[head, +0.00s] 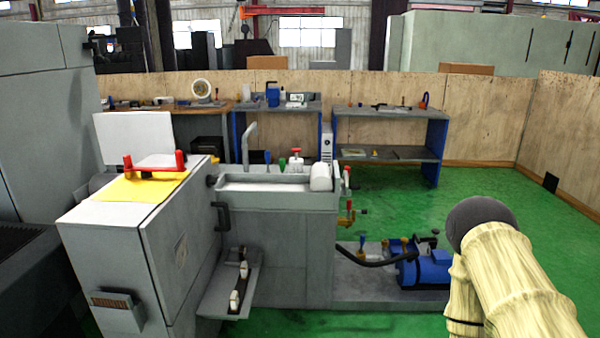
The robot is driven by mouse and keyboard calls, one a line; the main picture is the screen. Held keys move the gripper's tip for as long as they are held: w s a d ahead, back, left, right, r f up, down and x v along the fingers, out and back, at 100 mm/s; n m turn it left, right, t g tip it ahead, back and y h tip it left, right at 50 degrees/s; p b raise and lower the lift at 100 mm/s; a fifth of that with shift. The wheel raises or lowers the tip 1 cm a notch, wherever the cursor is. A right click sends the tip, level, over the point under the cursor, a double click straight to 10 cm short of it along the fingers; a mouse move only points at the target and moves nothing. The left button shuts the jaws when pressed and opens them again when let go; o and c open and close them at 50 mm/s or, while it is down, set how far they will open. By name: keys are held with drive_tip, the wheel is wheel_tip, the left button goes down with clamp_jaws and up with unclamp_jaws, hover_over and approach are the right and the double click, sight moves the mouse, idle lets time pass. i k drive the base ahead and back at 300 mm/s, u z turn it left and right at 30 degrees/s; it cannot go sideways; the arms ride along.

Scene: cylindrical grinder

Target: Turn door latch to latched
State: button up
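A grey cylindrical grinder (280,225) stands left of centre, with a box-shaped cabinet (150,230) at its near left end. A dark handle (222,217) sticks out from the right side of the cabinet. It may be the door latch, but I cannot tell for sure, nor whether it is latched. A red bar handle (155,163) sits on the cabinet's yellow top plate (142,188). My arm reaches in from the lower right, well apart from the cabinet and handle. My gripper is not in view.
A blue motor pump (422,268) with a black hose sits on a low grey base right of the grinder. A grey shelf (218,292) juts out by the cabinet. Benches (390,113) line the wooden wall. Green floor (480,195) is clear at the right.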

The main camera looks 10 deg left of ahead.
sight(211, 180)
drive_tip(key=z, duration=0.35)
drive_tip(key=i, duration=1.25)
drive_tip(key=u, duration=0.8)
drive_tip(key=i, duration=1)
drive_tip(key=u, duration=0.9)
